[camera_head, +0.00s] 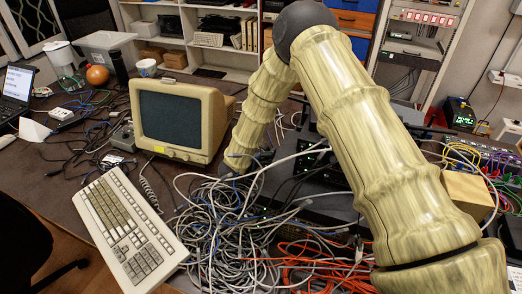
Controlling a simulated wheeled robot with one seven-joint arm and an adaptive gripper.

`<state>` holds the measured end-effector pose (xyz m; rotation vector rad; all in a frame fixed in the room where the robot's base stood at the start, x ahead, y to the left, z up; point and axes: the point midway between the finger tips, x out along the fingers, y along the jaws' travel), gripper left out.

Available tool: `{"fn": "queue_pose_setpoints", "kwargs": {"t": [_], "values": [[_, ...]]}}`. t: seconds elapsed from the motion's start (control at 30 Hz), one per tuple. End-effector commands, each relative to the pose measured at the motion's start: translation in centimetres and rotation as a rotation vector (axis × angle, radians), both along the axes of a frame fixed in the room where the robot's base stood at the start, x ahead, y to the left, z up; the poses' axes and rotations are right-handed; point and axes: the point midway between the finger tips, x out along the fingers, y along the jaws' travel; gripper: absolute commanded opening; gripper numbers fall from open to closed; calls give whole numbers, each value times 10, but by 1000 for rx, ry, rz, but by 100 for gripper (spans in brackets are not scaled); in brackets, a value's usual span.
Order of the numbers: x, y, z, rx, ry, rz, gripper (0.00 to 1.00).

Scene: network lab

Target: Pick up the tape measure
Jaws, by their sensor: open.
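I cannot make out a tape measure in the head view. It may be hidden behind my arm or among the cables, or be too small to tell. My pale, ridged arm rises from the lower right to a dark elbow at the top. From there it reaches down to the cable pile right of the old monitor. The far end of the arm is dark and small there, and I cannot make out any gripper fingers.
A beige CRT monitor (176,122) and a keyboard (129,226) stand left of a tangle of grey cables (221,230). Orange cables (309,266) lie in front. A wooden block (468,192) is at the right. An orange ball (97,75) and laptop (16,88) are at the back left.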

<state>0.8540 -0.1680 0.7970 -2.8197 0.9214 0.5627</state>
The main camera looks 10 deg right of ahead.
Motion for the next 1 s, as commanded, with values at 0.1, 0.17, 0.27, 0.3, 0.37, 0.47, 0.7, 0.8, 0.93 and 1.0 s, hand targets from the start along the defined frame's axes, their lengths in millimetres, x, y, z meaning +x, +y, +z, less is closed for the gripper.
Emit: {"fn": "queue_pose_setpoints", "kwargs": {"t": [0.1,0.17,0.27,0.3,0.37,0.47,0.7,0.8,0.93,1.0], "values": [[5,-3,-2,0,0,1,89],[5,-3,-2,0,-1,1,89],[5,-3,-2,-1,0,1,89],[5,-3,-2,-1,0,1,89],[5,-3,-2,0,-1,1,84],[5,-3,-2,0,-1,1,66],[5,-3,-2,0,-1,1,32],[5,-3,-2,0,-1,1,32],[5,-3,-1,-1,-2,1,32],[5,-3,2,-1,-2,1,32]]}}
